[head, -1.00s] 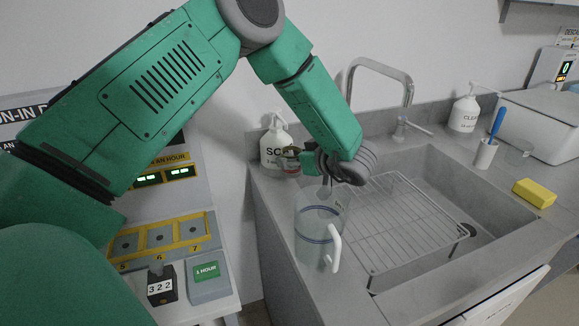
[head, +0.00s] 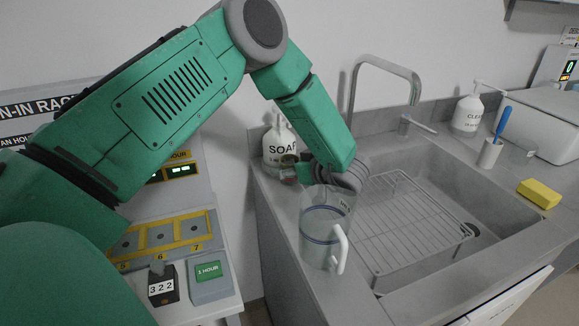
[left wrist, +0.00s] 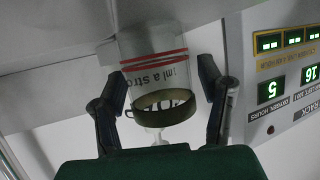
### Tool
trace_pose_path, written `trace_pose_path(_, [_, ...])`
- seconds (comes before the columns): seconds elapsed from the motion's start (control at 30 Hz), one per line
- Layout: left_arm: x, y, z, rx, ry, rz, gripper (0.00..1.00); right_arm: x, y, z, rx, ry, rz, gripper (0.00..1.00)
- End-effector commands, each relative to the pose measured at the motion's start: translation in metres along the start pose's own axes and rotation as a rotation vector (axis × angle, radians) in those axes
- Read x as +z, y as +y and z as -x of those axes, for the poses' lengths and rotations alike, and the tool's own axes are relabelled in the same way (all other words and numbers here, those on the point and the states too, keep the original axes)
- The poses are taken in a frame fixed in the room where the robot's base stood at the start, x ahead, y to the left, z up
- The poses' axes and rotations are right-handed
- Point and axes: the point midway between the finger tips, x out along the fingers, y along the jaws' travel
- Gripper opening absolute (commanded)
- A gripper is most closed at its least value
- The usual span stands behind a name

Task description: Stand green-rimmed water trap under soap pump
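The water trap (left wrist: 163,112) is a small clear cup with red lines and an olive-green rim, in the left wrist view. In the head view it (head: 287,174) shows small at the front of the white soap pump (head: 275,148), on the counter's back left corner. My left gripper (left wrist: 160,78) has its fingers apart, one on each side of the trap, with narrow gaps visible. In the head view the gripper (head: 303,172) is just right of the trap, partly behind the clear jug. The trap's base is hidden in the head view. My right gripper is not in view.
A clear jug (head: 322,240) with blue bands and a white handle stands at the counter's front left. The sink with a wire rack (head: 410,220) lies to the right. A tap, a second pump bottle (head: 467,113) and a yellow sponge (head: 538,194) are farther right.

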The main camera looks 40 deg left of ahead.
Motion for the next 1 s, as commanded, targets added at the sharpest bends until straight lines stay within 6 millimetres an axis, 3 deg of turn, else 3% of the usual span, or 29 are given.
trace_pose_path(0.27, [-0.004, 0.001, 0.009, 0.003, 0.001, 0.0, 0.62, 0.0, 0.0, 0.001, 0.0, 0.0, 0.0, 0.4])
trace_pose_path(0.7, [-0.004, 0.001, 0.095, 0.004, 0.0, 0.0, 0.62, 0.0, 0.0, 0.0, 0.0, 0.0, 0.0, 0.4])
trace_pose_path(1.0, [-0.003, 0.0, 0.122, 0.001, 0.0, -0.001, 0.62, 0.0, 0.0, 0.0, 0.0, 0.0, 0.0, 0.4])
